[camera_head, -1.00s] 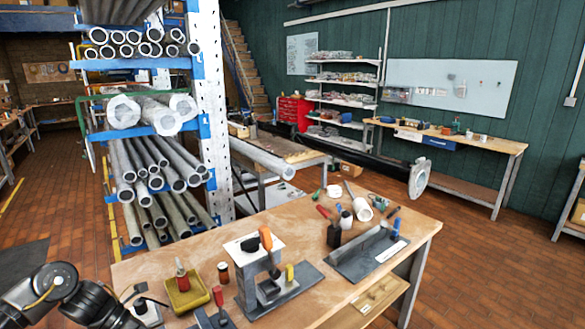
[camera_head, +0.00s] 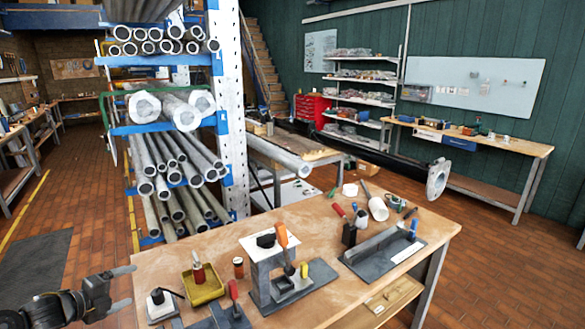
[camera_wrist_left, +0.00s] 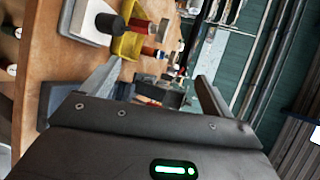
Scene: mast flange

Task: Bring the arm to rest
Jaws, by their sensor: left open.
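My left gripper (camera_head: 124,287) comes in at the lower left of the head view, by the left edge of the workbench (camera_head: 300,215). Its two fingers are spread apart, with nothing seen held. In the left wrist view the open fingers (camera_wrist_left: 160,68) frame the bench and its tools in the background. My right gripper is out of view.
A grey angle piece (camera_head: 382,258) lies to the right. A pipe rack (camera_head: 236,120) stands behind. Floor left is clear.

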